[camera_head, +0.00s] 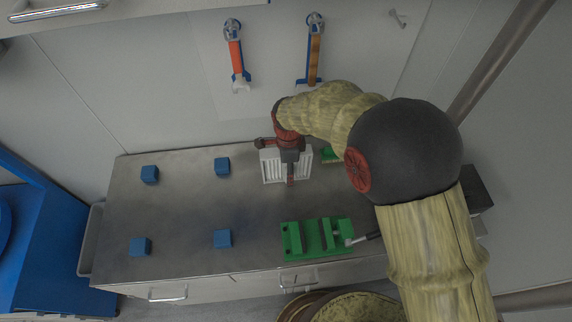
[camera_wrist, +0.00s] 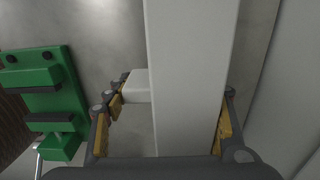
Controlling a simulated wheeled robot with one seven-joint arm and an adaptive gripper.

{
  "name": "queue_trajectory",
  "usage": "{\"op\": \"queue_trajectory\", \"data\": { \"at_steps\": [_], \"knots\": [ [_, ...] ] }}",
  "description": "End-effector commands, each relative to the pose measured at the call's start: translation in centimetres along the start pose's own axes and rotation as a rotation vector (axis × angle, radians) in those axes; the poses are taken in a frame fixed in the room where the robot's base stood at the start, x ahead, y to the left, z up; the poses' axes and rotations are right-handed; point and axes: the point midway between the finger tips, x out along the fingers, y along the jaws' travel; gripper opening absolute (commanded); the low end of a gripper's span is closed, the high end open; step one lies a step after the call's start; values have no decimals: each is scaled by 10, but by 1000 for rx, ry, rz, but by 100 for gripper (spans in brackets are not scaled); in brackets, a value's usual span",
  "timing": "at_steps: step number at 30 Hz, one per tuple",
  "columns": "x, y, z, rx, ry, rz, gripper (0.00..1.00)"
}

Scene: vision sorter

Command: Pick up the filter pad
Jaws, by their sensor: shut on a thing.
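The filter pad, which I take to be the white slatted piece (camera_head: 272,168), is at the back middle of the metal bench, partly hidden by my gripper (camera_head: 290,168). In the wrist view, a long white bar of it (camera_wrist: 190,70) runs up the picture between the yellow-padded fingers of my gripper (camera_wrist: 167,115). A short white stub sticks out to its left, by the left finger. My gripper is shut on the pad. I cannot tell whether the pad touches the bench.
A green vise-like fixture (camera_head: 291,239) is at the bench's front; it also shows in the wrist view (camera_wrist: 38,75). Blue cubes stand at left, including one at back left (camera_head: 150,174). Two tools hang on the wall, one orange (camera_head: 236,57). The bench (camera_head: 185,210) is clear between the cubes.

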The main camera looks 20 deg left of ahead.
Motion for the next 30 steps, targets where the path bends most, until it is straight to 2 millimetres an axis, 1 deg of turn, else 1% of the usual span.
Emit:
{"op": "queue_trajectory", "data": {
  "at_steps": [2,9,17,20,25,30],
  "knots": [
    [0,0,0,0,0,0,34],
    [0,0,0,0,0,-1,20],
    [-4,-1,0,0,0,-1,20],
    [-11,-1,0,0,-1,-2,20],
    [-34,-1,0,0,-1,-3,20],
    [-62,23,0,-1,-1,-4,20]
  ]
}}
